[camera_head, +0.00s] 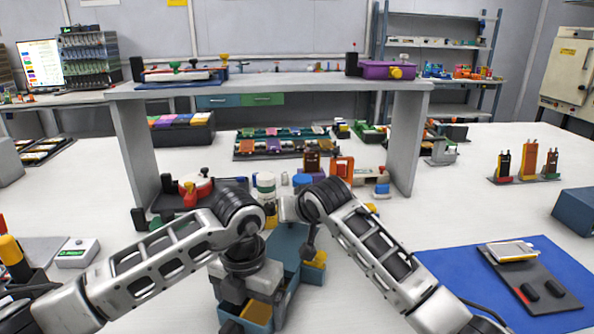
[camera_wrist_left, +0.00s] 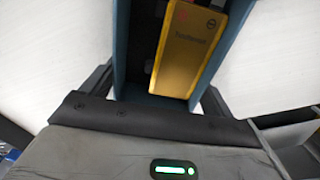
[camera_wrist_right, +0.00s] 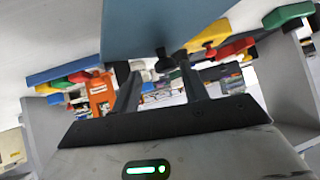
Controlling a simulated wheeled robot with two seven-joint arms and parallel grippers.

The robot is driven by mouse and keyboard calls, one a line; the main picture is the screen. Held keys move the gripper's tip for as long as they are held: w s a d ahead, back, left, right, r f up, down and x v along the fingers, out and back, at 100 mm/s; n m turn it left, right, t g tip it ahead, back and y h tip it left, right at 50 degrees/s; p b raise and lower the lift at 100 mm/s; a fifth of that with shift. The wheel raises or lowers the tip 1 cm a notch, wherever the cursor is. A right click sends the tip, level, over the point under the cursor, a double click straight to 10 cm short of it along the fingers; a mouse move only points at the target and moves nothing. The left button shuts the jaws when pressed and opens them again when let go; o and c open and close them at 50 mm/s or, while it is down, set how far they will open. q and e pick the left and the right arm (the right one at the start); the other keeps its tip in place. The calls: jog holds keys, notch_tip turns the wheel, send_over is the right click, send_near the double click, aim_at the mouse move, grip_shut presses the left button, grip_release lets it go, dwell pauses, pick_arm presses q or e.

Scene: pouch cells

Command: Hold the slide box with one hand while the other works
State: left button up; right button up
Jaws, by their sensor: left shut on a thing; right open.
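The slide box (camera_head: 288,242) is a blue-grey box on the white table in front of me. Its lower front part is an open-topped blue tray with a yellow-orange labelled piece (camera_head: 257,312) in it. In the left wrist view the yellow piece (camera_wrist_left: 192,45) lies between the blue walls (camera_wrist_left: 228,50). My left gripper (camera_head: 245,296) points down and is shut on the slide box, a finger outside each wall. My right gripper (camera_wrist_right: 160,85) is open, with the blue face of the slide box (camera_wrist_right: 180,25) close beyond its fingers. In the head view its fingers are largely hidden.
A grey raised shelf (camera_head: 270,85) spans the table behind the box. A blue mat (camera_head: 450,262) with a dark board and pouch cell lies to the right. Small parts crowd behind my grippers. A white device (camera_head: 77,253) stands left. The table front is clear.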

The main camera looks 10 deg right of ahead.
jog(key=w+g, duration=0.1)
jog(key=w, duration=0.1)
jog(key=w+a+m+g, duration=0.1)
jog(key=w, duration=0.1)
jog(key=shift+f+h, duration=0.1)
jog(key=shift+h, duration=0.3)
jog(key=shift+w+g, duration=0.25)
jog(key=shift+g, duration=0.25)
jog(key=shift+d+g+h, duration=0.25)
jog(key=shift+g+h, duration=0.15)
jog(key=shift+s+d+g+h, duration=0.4)
jog(key=shift+s+d+g, duration=0.2)
jog(key=shift+s+g, duration=0.1)
notch_tip(320, 180, up, 9)
dwell(1.1)
